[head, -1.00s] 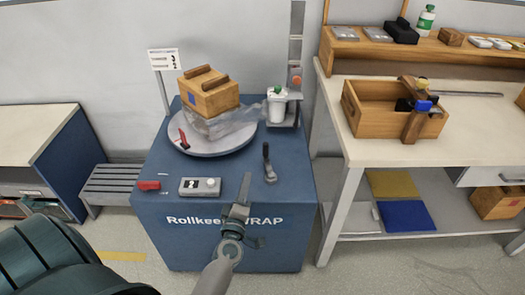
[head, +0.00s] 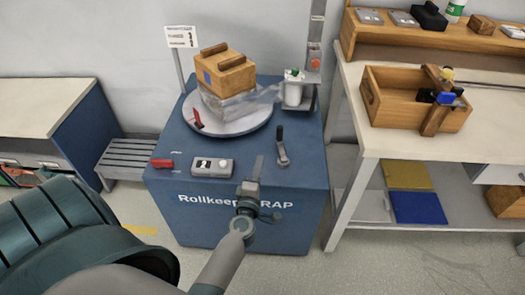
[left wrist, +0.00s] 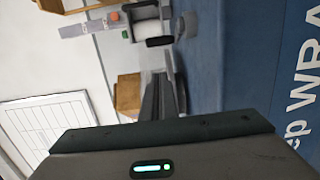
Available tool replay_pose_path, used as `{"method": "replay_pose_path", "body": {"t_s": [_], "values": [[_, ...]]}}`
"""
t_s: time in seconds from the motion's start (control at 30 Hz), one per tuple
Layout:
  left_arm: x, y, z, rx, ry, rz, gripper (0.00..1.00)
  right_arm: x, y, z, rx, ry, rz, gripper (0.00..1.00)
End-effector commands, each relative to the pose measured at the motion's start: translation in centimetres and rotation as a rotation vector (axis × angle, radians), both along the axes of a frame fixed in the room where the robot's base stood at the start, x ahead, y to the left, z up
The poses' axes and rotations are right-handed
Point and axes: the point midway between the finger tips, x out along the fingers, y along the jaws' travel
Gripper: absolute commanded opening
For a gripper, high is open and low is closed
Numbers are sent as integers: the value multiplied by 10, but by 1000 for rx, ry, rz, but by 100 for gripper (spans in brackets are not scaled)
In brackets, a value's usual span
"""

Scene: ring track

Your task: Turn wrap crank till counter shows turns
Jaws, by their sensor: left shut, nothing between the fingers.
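The blue wrap machine (head: 245,215) stands ahead of me. Its crank (head: 281,147), with a black upright handle on a grey arm, is on the right of its top. A grey box with a small display and a round knob (head: 212,167) sits left of the crank; its reading is too small to make out. A wooden crate (head: 222,74) with clear film around its lower part stands on the round turntable (head: 240,126). My left gripper (head: 258,167) is shut and empty, just left of the crank and apart from it. It also shows in the left wrist view (left wrist: 160,95). My right gripper is out of view.
A film roll (head: 293,92) stands by the post behind the crank. A red block (head: 162,163) lies at the machine's left edge. A small sign (head: 181,37) stands behind. A workbench (head: 400,142) with a wooden tray (head: 385,107) is at the right, a grey bench (head: 125,155) at the left.

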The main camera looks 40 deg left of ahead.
Motion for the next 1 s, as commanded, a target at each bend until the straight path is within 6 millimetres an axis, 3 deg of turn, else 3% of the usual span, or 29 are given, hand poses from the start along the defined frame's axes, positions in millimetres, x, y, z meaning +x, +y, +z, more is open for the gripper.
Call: {"method": "replay_pose_path", "body": {"t_s": [0.57,0.8,1.0], "values": [[83,40,0,2,-1,0,0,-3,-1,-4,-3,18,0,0],[110,29,-1,1,0,0,0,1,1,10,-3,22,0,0],[119,26,0,1,0,0,0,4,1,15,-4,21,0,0]]}}
